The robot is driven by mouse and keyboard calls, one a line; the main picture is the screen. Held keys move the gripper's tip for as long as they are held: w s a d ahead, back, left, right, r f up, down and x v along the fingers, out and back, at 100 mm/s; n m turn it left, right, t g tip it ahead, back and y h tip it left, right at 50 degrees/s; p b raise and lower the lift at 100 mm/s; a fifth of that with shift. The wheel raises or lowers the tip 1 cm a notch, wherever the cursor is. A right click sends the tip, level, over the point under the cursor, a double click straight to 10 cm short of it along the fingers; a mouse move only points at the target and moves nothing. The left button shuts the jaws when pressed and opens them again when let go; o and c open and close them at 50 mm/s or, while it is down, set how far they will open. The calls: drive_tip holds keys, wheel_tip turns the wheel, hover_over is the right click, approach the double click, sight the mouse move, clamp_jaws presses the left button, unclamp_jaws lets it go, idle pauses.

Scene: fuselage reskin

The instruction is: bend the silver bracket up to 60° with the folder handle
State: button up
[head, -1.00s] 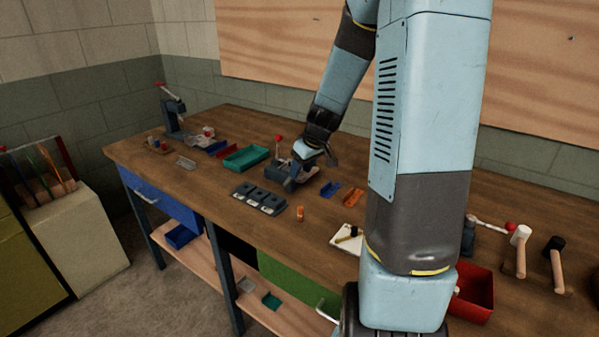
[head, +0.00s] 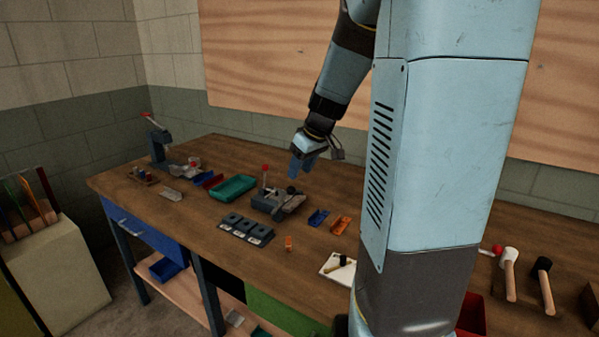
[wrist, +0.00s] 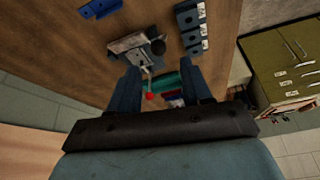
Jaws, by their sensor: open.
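The grey folder (head: 280,205) sits on the middle of the bench, with a red-knobbed handle (head: 265,170) standing up at its left and a dark knob on top. In the wrist view the folder (wrist: 128,60) lies beyond my fingers, and its red knob (wrist: 150,96) shows between them. A pale metal piece (wrist: 127,42) is on the folder; I cannot tell whether it is the silver bracket or its bend angle. My gripper (head: 301,166) is open and empty, above and behind the folder, apart from it. It also shows in the wrist view (wrist: 165,88).
A green tray (head: 233,188) is left of the folder and a dark block row (head: 245,230) is in front. Blue (head: 318,217) and orange (head: 341,225) brackets lie to the right. A silver piece (head: 170,194) lies far left. Mallets (head: 510,275) are at the right.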

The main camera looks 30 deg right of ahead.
drive_tip(key=shift+c, duration=0.9)
drive_tip(key=shift+w+a+r, duration=0.2)
drive_tip(key=shift+a+r, duration=0.05)
drive_tip(key=shift+c, duration=0.7)
drive_tip(key=w+a+r+n, duration=0.1)
drive_tip(key=r, duration=0.1)
drive_tip(key=w+a+r+n+g+h, duration=0.1)
drive_tip(key=r, duration=0.1)
drive_tip(key=a+r+n, duration=0.1)
drive_tip(key=a+r, duration=0.1)
drive_tip(key=r, duration=0.1)
drive_tip(key=shift+w+n+h, duration=0.3)
drive_tip(key=shift+w+h, duration=0.1)
clamp_jaws()
drive_tip(key=shift+g, duration=0.3)
drive_tip(key=shift+s+d+x, duration=0.3)
drive_tip(key=shift+d+x, duration=0.05)
drive_tip(key=shift+x, duration=1.65)
drive_tip(key=shift+s+d+x, duration=0.25)
drive_tip(key=shift+d+x, duration=0.05)
drive_tip(key=shift+x, duration=1.7)
drive_tip(key=shift+s+d+x, duration=0.3)
drive_tip(key=shift+d+x, duration=0.05)
drive_tip(key=shift+x, duration=1.65)
drive_tip(key=shift+f, duration=0.2)
